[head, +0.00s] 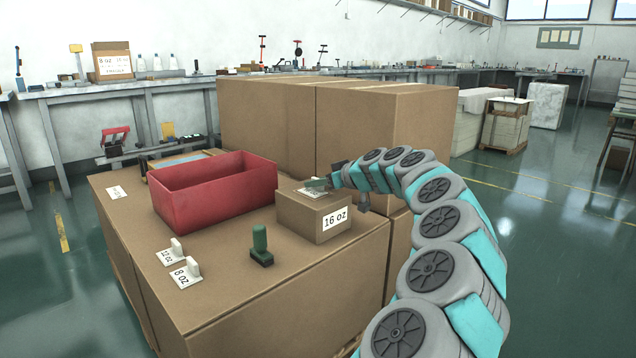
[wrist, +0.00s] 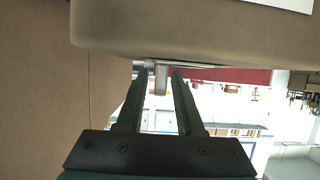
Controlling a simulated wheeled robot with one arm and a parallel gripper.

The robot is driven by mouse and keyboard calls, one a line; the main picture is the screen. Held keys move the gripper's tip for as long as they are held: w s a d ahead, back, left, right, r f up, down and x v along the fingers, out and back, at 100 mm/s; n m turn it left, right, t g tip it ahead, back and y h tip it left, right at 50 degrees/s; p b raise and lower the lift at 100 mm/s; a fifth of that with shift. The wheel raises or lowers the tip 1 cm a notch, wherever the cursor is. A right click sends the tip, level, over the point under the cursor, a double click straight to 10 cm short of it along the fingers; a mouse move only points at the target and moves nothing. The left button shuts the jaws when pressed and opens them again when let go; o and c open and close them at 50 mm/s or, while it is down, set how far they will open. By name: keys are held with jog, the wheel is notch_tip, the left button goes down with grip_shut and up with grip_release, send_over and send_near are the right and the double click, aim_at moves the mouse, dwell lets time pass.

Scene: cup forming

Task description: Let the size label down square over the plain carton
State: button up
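A small brown carton (head: 296,214) stands on a larger brown box, with "16 oz" on a white patch (head: 335,219) on its front face. My gripper (head: 316,184) reaches in from the right, low over the carton's top. A white label (head: 312,193) shows on the carton top just below the fingers, partly hidden by them; I cannot read it or tell whether it sits square. In the wrist view my gripper's two fingers (wrist: 158,84) stand apart with a gap between them. The carton (wrist: 190,35) fills the top of that view.
A red open bin (head: 215,198) stands left of the carton. Tabbed 12 oz (head: 171,254) and 8 oz (head: 186,273) labels, a green-handled stamp (head: 261,246) and a flat label (head: 116,192) lie on the big box (head: 225,300). Tall cartons (head: 350,120) stand close behind.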

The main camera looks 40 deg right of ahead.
jog(key=shift+o, duration=0.7)
jog(key=v, duration=0.8)
jog(key=shift+p, duration=0.35)
jog(key=shift+w, duration=0.1)
